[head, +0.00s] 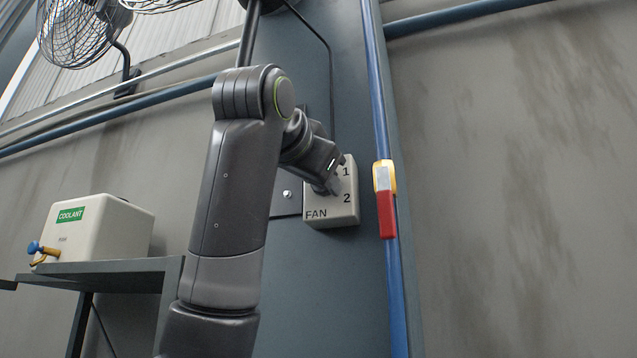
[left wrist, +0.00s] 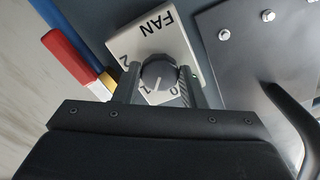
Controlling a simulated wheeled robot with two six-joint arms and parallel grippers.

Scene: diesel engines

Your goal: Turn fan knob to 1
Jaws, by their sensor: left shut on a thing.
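The fan control box (head: 347,211) is a pale box marked FAN on the blue-grey column, with 1 above 2 visible in the head view. In the left wrist view the box (left wrist: 150,45) shows 2, 1 and 0 around a round grey fan knob (left wrist: 160,73). A pale mark on the knob seems to lie near the 1. My left gripper (head: 331,185) reaches the box and hides the knob in the head view. In the left wrist view its fingers (left wrist: 159,86) stand on both sides of the knob, shut on it. My right gripper is not in view.
A blue pipe (head: 378,100) with a red and yellow handle (head: 386,200) runs just right of the box. A bolted plate (left wrist: 250,45) lies beside the box. A coolant container (head: 95,230) stands on a shelf at left. A caged fan (head: 75,30) hangs upper left.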

